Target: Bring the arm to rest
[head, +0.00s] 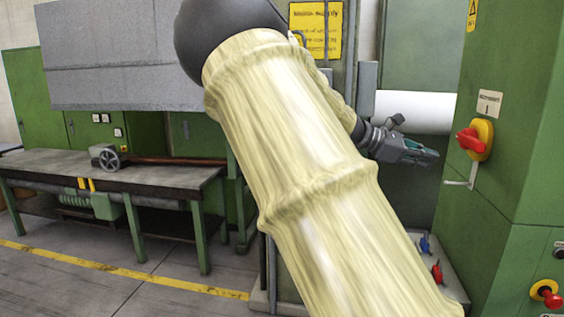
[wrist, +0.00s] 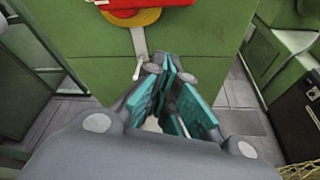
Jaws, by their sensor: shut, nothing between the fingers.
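My gripper (head: 432,158) is at the right of the head view, beyond my cream-sleeved arm, which crosses the middle. In the wrist view, my gripper (wrist: 172,72) has teal finger pads that come close together at the tips. It is shut and holds nothing. The fingertips point at a green cabinet face (wrist: 90,55). A red rotary switch on a yellow plate (head: 475,139) is just right of my gripper in the head view. The same red switch (wrist: 150,5) is at the top edge of the wrist view. I cannot tell the exact gap to the cabinet.
A green cabinet (head: 515,120) fills the right side, with a small metal lever (head: 462,183) below its switch. A workbench (head: 130,178) stands at the left. Blue and red valves (head: 437,270) sit low on the right. Floor (head: 175,262) shows at lower left.

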